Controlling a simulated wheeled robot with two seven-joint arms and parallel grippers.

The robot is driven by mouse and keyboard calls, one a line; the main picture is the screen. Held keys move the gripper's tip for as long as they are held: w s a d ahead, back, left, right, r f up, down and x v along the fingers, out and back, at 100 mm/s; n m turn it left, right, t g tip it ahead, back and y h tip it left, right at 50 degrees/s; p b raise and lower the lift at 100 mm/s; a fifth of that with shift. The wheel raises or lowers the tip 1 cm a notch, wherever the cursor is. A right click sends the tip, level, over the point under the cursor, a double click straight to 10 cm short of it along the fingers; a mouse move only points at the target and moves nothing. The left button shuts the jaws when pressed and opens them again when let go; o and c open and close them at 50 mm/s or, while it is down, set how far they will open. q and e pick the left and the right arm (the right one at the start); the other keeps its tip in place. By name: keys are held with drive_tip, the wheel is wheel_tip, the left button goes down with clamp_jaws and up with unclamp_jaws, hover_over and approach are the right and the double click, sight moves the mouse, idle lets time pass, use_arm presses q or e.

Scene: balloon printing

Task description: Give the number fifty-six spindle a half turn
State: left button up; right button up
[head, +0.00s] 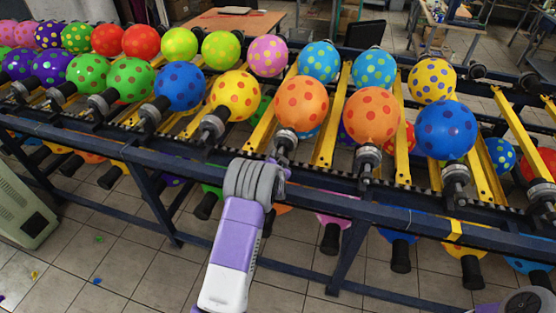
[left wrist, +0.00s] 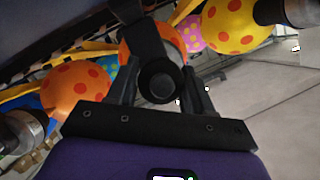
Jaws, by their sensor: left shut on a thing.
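An orange balloon with red dots (head: 300,103) sits on a dark spindle (head: 285,146) in the front row of the rack. My left gripper (head: 279,171) is at the near end of this spindle, and its jaws are mostly hidden behind my grey wrist. In the left wrist view the two fingers (left wrist: 163,88) close on both sides of the round black spindle end (left wrist: 160,77). The orange balloon shows behind it (left wrist: 140,48). No number can be read on any spindle. My right gripper is not in view.
A second orange balloon (head: 371,115) stands to the right on its spindle (head: 367,158), and a yellow balloon (head: 234,95) to the left. The dark rack rail (head: 130,142) crosses in front. More balloons hang below. A beige machine (head: 25,205) stands at the left.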

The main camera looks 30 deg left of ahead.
use_arm(q)
drive_tip(key=o, duration=1)
drive_tip(key=shift+c, duration=0.2)
drive_tip(key=v, duration=0.7)
drive_tip(key=shift+s+p, duration=0.2)
drive_tip(key=shift+p, duration=0.15)
drive_tip(key=shift+s, duration=0.1)
